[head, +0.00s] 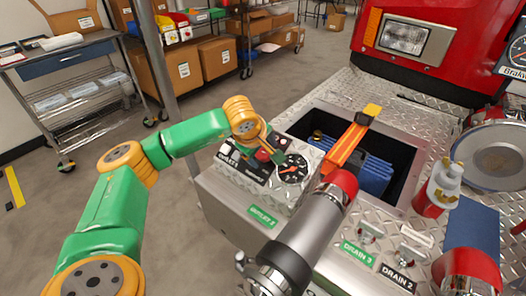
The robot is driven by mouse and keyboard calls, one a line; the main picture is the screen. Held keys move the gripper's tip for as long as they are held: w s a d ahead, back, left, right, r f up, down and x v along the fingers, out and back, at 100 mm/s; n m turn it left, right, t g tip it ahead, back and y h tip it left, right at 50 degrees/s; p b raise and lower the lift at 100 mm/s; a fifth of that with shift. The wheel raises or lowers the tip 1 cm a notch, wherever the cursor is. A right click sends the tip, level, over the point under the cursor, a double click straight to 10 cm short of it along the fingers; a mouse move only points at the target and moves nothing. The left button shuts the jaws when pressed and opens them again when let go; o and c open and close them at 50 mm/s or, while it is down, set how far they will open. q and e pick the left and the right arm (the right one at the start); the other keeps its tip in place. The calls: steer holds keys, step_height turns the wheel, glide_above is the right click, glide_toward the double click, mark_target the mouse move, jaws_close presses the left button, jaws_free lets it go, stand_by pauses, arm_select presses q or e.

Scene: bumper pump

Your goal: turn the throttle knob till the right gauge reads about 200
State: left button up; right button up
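A sloped control panel on the diamond-plate bumper carries a black-faced gauge (293,168) with a needle too small to read. A red knob (264,155) sits just left of this gauge. My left gripper (270,147) reaches down to the panel, right at the red knob. Its dark fingers partly cover the knob and the panel behind it. I cannot tell whether the fingers touch or grip the knob. A second gauge on this panel is not clearly visible. My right gripper is not in view.
A grey nozzle pipe (312,225) with a red end stands close in front of the panel. An orange bar (347,143) with a yellow tip rises behind it, over an open bin (405,160). A red vehicle front (450,40) stands behind. Open floor lies left.

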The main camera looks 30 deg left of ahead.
arm_select(q)
steer(key=shift+r, duration=0.1)
steer(key=v, duration=0.7)
steer(key=shift+b, duration=0.4)
